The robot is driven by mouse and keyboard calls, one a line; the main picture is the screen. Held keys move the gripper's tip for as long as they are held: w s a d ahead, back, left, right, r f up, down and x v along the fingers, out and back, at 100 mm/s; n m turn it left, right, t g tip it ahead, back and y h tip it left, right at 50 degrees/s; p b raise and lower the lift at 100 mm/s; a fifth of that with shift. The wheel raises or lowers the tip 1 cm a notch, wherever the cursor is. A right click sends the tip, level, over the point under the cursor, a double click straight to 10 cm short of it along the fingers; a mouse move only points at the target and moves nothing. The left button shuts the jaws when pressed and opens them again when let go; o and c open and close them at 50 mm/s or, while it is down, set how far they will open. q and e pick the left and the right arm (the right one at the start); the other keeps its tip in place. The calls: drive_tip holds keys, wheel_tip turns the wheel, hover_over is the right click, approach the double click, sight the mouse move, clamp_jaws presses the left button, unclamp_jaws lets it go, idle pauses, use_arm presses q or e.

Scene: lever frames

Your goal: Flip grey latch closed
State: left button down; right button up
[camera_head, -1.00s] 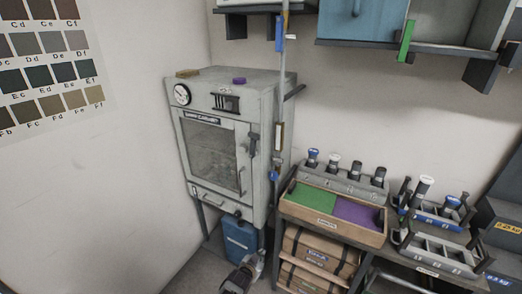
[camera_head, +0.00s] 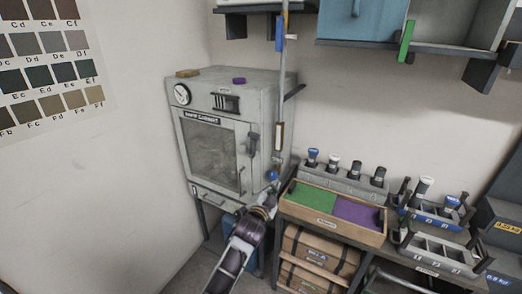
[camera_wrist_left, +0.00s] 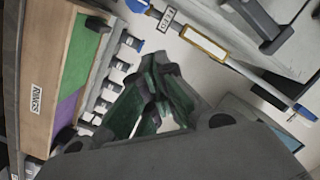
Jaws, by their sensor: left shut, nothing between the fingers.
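The grey latch (camera_head: 252,143) is a dark lever on the right front edge of the grey cabinet (camera_head: 258,100), beside the cabinet's shut windowed door (camera_head: 210,153). It looks roughly upright. My left gripper (camera_head: 271,198) is below and slightly right of the latch, apart from it, near the cabinet's lower right corner. In the left wrist view the dark green fingers (camera_wrist_left: 150,100) are together and empty. A dark grey handle-like part, seemingly the latch (camera_wrist_left: 262,28), shows at the top right there, clear of the fingers. My right gripper is not in view.
A vertical pole with a white label (camera_head: 279,135) and blue parts stands close to the cabinet's right side. To the right is a wooden tray (camera_head: 320,225) with green and purple sections, with several capped bottles (camera_head: 334,160) behind it. Shelves (camera_head: 400,47) hang above.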

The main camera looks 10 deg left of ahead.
sight(253, 145)
use_arm(q)
wheel_tip(253, 145, up, 10)
drive_tip(key=s+a+m+t+y, duration=0.1)
drive_tip(key=s+a+m, duration=0.1)
drive_tip(key=m, duration=0.7)
drive_tip(key=shift+a+f+y, duration=0.15)
drive_tip(key=shift+a+y, duration=0.15)
drive_tip(key=shift+a, duration=0.15)
drive_tip(key=shift+w, duration=0.15)
drive_tip(key=shift+w+a+r+p, duration=0.15)
drive_tip(key=shift+w+a+p, duration=0.35)
drive_tip(key=shift+w, duration=1.35)
drive_tip(key=shift+w+a+r+p, duration=0.1)
drive_tip(key=shift+w+a+p, duration=0.35)
drive_tip(key=shift+w, duration=1.4)
drive_tip(key=shift+w+a+r+p, duration=0.15)
drive_tip(key=shift+w+a+p, duration=0.35)
drive_tip(key=shift+w, duration=1.35)
drive_tip(key=shift+w+d, duration=0.15)
